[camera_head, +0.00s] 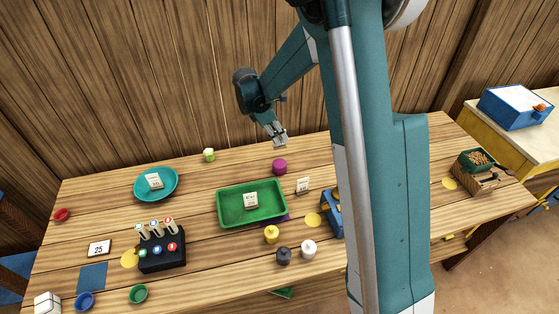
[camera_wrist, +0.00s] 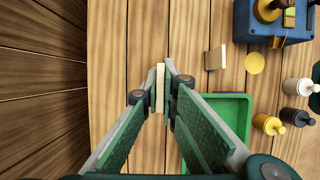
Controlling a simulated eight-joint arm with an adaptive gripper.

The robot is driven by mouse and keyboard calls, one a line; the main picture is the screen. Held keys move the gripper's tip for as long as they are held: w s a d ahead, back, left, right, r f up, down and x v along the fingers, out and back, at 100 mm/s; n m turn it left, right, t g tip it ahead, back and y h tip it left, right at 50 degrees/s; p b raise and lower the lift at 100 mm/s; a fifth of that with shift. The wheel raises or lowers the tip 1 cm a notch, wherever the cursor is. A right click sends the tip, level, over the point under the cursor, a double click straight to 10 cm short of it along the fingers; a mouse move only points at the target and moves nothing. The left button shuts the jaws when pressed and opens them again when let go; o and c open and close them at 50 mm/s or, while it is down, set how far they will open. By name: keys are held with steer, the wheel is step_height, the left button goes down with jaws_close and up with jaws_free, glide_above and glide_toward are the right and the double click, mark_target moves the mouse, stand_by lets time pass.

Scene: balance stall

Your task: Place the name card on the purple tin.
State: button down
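My gripper (camera_head: 279,138) hangs above the back middle of the table. In the wrist view its fingertips (camera_wrist: 160,88) are closed on a thin pale card (camera_wrist: 160,75), seen edge-on, which looks like the name card; its face is hidden. The purple tin (camera_head: 279,166) stands on the table, below the gripper in the head view and behind the green tray, with nothing visible on it. I cannot make out the tin in the wrist view, where the fingers block part of the table.
A green tray (camera_head: 222,211) and a teal dish (camera_head: 139,187) each hold a small card. Another card (camera_head: 303,186) stands right of the tray; it also shows in the wrist view (camera_wrist: 215,57). A blue box (camera_head: 332,214), yellow, black and white bottles stand nearer the front.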

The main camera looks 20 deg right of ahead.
mark_target(279, 148)
steer(key=shift+f, duration=2.9)
steer(key=shift+f, duration=0.1)
steer(key=shift+f, duration=1.8)
steer(key=shift+f+b, duration=0.2)
steer(key=shift+b, duration=0.2)
steer(key=c, duration=2.7)
jaws_free()
steer(key=shift+o, duration=0.2)
steer(key=shift+r, duration=0.1)
steer(key=shift+r, duration=0.1)
steer(key=v, duration=1.2)
steer(key=shift+p, duration=0.45)
steer(key=shift+r, duration=0.1)
